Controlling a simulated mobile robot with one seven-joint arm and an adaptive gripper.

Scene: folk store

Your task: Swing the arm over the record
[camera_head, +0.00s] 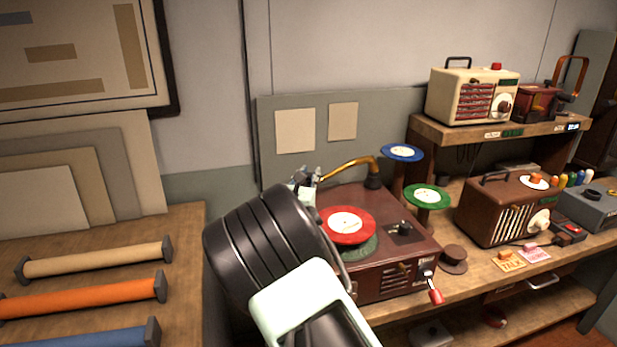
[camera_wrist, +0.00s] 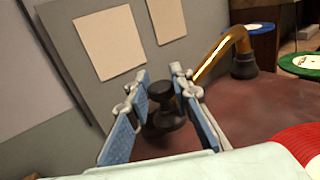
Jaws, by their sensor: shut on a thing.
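The red record (camera_head: 347,224) lies on the turntable of the dark red record player (camera_head: 375,200); its edge shows at the lower right of the wrist view (camera_wrist: 304,148). The brass arm (camera_head: 347,167) runs left from its dark pivot (camera_wrist: 244,62) at the player's back corner. Its dark end piece (camera_wrist: 166,110) sits between the fingers of my gripper (camera_wrist: 160,88), which is shut on it. In the head view my gripper (camera_head: 305,178) is at the player's back left, to the left of the red record. My wrist hides the player's front left.
A blue record (camera_head: 402,152) and a green record (camera_head: 427,196) stand on supports right of the player. A brown radio (camera_head: 508,208) stands farther right. A grey panel (camera_wrist: 92,95) rises close behind my gripper. Coloured rolls (camera_head: 90,296) lie on the left table.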

